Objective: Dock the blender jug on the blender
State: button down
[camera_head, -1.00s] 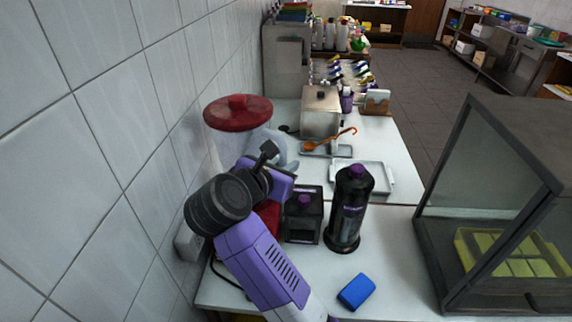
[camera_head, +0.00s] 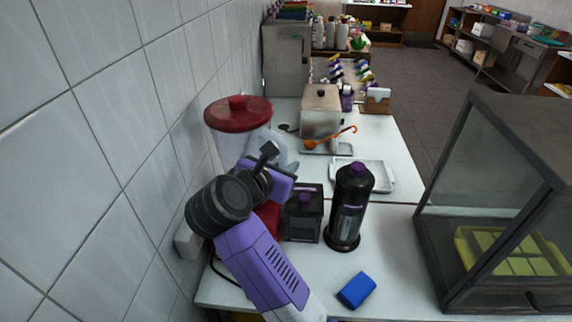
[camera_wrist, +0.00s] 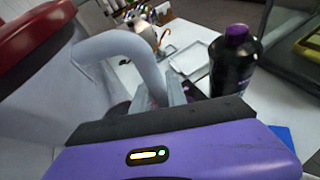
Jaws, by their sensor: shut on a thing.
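The blender jug (camera_head: 221,150) is a clear, pale vessel with a red lid (camera_head: 238,113), upright beside the tiled wall. In the wrist view its pale curved handle (camera_wrist: 112,47) comes down between my fingers, with the jug wall (camera_wrist: 35,110) at left. My gripper (camera_wrist: 164,92) is shut on the handle. In the head view my purple gripper body (camera_head: 275,183) is in front of the jug and hides its lower part. The red blender base (camera_head: 269,218) shows partly below, behind my arm. Whether jug and base touch is hidden.
A black square container (camera_head: 303,214) and a tall black bottle (camera_head: 350,207) stand close to the right of the base. A blue sponge (camera_head: 357,290) lies in front. A white tray (camera_head: 375,180) and glass case (camera_head: 500,190) are farther right. Counter around the sponge is clear.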

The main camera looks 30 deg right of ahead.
jog(key=c, duration=1.6)
grip_release()
jog(key=shift+p+v, duration=0.45)
jog(key=shift+v, duration=0.6)
jog(key=p+v, duration=0.3)
jog(key=v, duration=0.5)
jog(key=shift+s+a, duration=0.3)
